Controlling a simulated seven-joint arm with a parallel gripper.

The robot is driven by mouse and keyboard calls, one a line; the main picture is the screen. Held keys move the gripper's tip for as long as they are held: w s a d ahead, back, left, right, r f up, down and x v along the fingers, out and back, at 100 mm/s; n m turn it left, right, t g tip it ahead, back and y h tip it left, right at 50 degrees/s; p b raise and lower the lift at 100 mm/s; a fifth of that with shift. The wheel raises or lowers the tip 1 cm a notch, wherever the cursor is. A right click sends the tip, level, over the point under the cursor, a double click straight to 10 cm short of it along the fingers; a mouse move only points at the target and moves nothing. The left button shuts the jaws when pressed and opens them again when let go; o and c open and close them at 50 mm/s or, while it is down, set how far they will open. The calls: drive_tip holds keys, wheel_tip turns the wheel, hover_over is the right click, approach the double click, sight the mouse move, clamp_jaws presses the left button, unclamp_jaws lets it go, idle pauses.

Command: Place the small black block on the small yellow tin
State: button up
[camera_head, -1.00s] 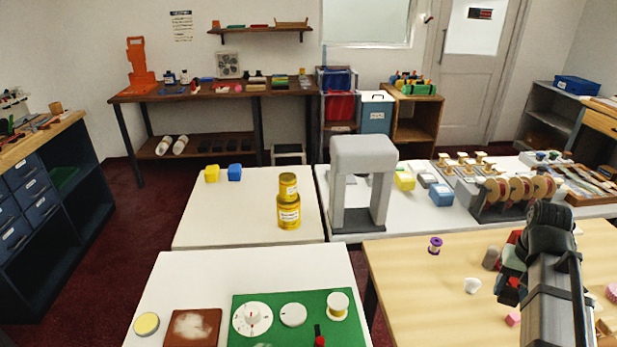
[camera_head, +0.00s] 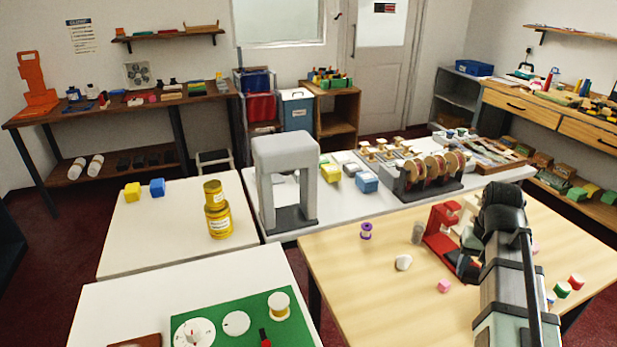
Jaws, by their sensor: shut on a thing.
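The small yellow tin (camera_head: 213,191) stands upright on a larger yellow tin (camera_head: 219,223), on the white table at the left. My gripper (camera_head: 464,263) is low over the wooden table at the right, far from the tins. My own arm hides most of it. It is shut on a dark thing that looks like the small black block, but its outline is hard to make out. I see no small black block lying elsewhere on the wooden table.
A grey arch-shaped stand (camera_head: 284,150) rises between the tins and my gripper. A red holder (camera_head: 440,232) stands close to my gripper. A purple spool (camera_head: 366,231), a white piece (camera_head: 403,262) and a pink block (camera_head: 444,286) lie on the wooden table (camera_head: 340,265).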

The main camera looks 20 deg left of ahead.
drive_tip(key=a+r+n, duration=0.2)
drive_tip(key=a+n, duration=0.1)
drive_tip(key=a, duration=1.1)
drive_tip(key=a+r+n, duration=0.2)
drive_tip(key=a, duration=1.2)
wheel_tip(320, 180, up, 13)
drive_tip(key=n, duration=0.3)
hover_over(212, 184)
wheel_tip(212, 184, down, 9)
drive_tip(key=shift+s+d+f, duration=0.1)
drive_tip(key=shift+f, duration=0.15)
drive_tip(key=o, duration=1)
drive_tip(key=shift+o, duration=0.2)
